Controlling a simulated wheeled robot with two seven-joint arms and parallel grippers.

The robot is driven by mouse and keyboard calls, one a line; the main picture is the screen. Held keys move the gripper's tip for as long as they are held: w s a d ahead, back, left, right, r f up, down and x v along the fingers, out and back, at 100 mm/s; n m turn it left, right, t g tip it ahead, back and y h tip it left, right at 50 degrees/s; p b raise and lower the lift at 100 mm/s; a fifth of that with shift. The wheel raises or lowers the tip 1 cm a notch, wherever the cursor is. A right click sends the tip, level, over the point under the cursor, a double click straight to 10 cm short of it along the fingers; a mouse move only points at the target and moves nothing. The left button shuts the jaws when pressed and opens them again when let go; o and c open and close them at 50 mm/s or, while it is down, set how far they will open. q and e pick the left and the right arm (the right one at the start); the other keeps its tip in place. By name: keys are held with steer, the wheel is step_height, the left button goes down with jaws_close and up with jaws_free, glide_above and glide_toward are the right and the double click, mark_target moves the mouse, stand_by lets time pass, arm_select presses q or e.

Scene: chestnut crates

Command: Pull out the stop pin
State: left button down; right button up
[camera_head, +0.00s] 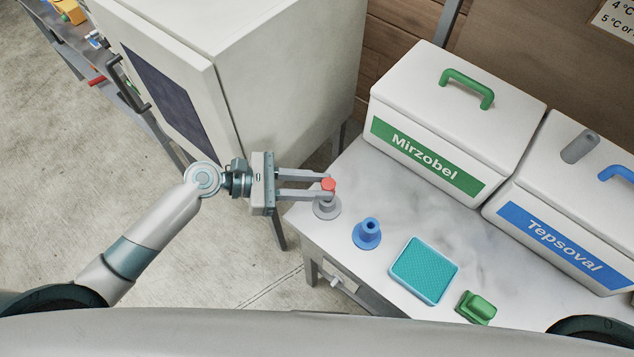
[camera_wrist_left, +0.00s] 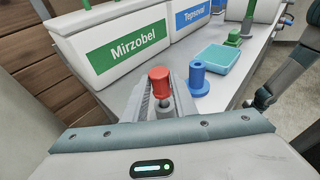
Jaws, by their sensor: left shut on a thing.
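The stop pin has a red cap (camera_head: 328,184) above a round grey base (camera_head: 326,209) at the table's left corner. In the left wrist view the red cap (camera_wrist_left: 159,80) stands upright on a thin grey stem between the fingers. My left gripper (camera_head: 326,187) reaches in from the left and is shut on the pin, just at the red cap. The fingers hide part of the stem, so I cannot tell how deep the pin sits in the base. My right gripper is not in view.
A blue holed peg (camera_head: 367,233), a teal tray (camera_head: 424,270) and a green block (camera_head: 476,307) stand on the white table. The Mirzobel box (camera_head: 458,115) and Tepsoval box (camera_head: 567,205) line the back. A white cabinet (camera_head: 215,70) stands behind my left arm.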

arm_select(q)
steer(key=shift+f+b, duration=0.4)
steer(key=shift+f, duration=0.35)
steer(key=shift+f+b, duration=0.45)
steer(key=shift+f, duration=0.3)
steer(key=c, duration=1.4)
jaws_free()
steer(key=shift+o, duration=0.2)
steer(key=shift+a, duration=0.1)
steer(key=shift+a+r, duration=0.1)
steer(key=shift+a, duration=0.45)
steer(key=b+v, duration=0.6)
steer(key=v, duration=1)
